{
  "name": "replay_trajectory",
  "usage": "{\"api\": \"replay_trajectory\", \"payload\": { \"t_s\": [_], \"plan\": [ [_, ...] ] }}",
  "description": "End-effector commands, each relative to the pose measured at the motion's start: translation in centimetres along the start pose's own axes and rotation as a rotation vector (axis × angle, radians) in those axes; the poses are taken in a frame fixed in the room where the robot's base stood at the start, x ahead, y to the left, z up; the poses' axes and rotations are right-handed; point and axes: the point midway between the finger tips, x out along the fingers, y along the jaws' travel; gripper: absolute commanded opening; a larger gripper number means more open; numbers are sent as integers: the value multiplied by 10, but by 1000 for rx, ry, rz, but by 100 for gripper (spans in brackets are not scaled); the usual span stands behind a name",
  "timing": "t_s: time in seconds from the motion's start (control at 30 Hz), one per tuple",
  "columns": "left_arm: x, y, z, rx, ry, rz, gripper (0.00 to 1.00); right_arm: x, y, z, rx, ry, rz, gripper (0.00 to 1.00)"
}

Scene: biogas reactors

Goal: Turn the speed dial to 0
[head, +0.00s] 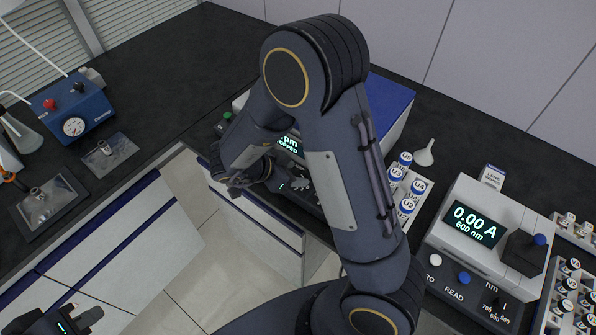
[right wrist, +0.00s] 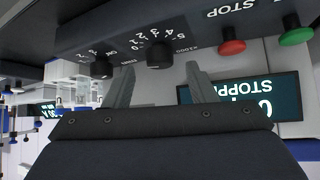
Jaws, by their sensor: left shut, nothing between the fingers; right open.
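The speed dial (right wrist: 160,53) is a black knob in the right wrist view, which shows the panel upside down. A scale from 0 to 5, marked x1000, runs beside it. I cannot read where its pointer stands. My right gripper (right wrist: 160,82) is open and empty. The dial appears between and just beyond its fingertips, with no visible contact. The display (right wrist: 240,96) reads STOPPED and is partly covered by a finger. In the head view my right gripper (head: 240,183) is at the machine's front, and my arm hides the dial. My left gripper (head: 80,316) is shut and empty at the lower left.
A second black knob (right wrist: 102,68), a red STOP button (right wrist: 231,47) and a green button (right wrist: 293,35) flank the dial. Capped vials (head: 408,205) and a photometer (head: 487,235) stand right of the machine. A blue pump box (head: 72,108) stands at left.

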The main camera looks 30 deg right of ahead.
Motion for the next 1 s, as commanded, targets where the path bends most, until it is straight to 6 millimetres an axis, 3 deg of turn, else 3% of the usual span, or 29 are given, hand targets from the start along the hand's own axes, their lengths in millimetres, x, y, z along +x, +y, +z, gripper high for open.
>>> {"api": "replay_trajectory", "payload": {
  "t_s": [0.2, 0.5, 0.83, 1.0],
  "plan": [
    [0, 0, 0, 0, 0, 0, 0, 21, 0, 0, 0, 0, 0, 51],
    [0, 0, 0, 0, 0, 0, 0, 23, 0, 0, 1, -1, -1, 50],
    [0, 0, 0, 0, 0, 0, 0, 23, 0, 0, 1, -1, -2, 7],
    [-8, 4, -4, 0, 0, 0, 0, 21, 1, -3, -40, 2, -41, 6]
  ]
}}
